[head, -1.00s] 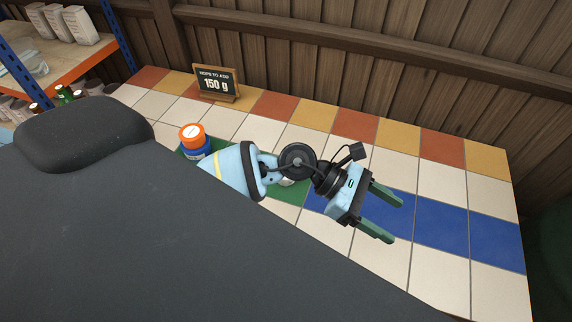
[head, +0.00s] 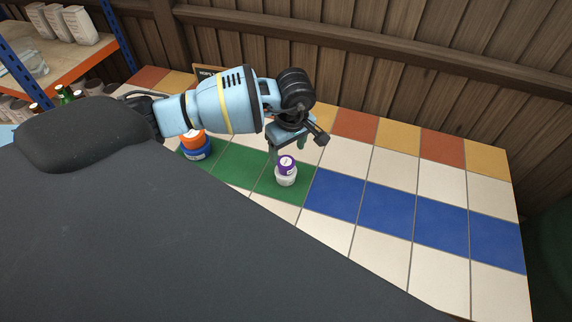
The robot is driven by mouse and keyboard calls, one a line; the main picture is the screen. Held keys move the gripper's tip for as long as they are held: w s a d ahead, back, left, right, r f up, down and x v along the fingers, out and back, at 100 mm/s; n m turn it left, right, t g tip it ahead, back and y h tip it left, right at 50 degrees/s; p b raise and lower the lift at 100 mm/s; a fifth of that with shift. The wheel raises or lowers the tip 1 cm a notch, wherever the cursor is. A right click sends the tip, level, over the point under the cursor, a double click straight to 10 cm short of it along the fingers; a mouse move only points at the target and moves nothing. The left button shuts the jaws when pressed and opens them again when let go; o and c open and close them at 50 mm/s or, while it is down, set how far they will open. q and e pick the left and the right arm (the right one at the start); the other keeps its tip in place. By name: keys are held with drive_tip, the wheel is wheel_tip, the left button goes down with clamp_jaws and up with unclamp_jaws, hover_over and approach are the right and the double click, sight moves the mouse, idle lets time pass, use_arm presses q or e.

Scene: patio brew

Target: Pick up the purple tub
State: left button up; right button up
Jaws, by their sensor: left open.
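The purple tub (head: 288,164) is small, with a pale top. It sits on a wider white tub (head: 286,178), on the green tiles of the counter. My left gripper (head: 282,149) is open and points down, just behind and above the purple tub in the head view. My right gripper is not in view.
An orange tub (head: 192,140) on a blue tub (head: 199,154) stands to the left, partly behind my arm. A sign (head: 208,73) at the back is mostly covered. A wooden wall (head: 420,60) runs behind the counter. The blue tiles (head: 388,209) at right are clear.

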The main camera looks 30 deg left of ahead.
sight(286, 161)
use_arm(q)
drive_tip(key=shift+w+a+f, duration=0.1)
drive_tip(key=shift+a+f, duration=0.05)
drive_tip(key=shift+f, duration=1.25)
drive_tip(key=shift+a+f, duration=0.15)
drive_tip(key=shift+f, duration=1.8)
drive_tip(key=shift+c, duration=0.5)
drive_tip(key=c, duration=0.9)
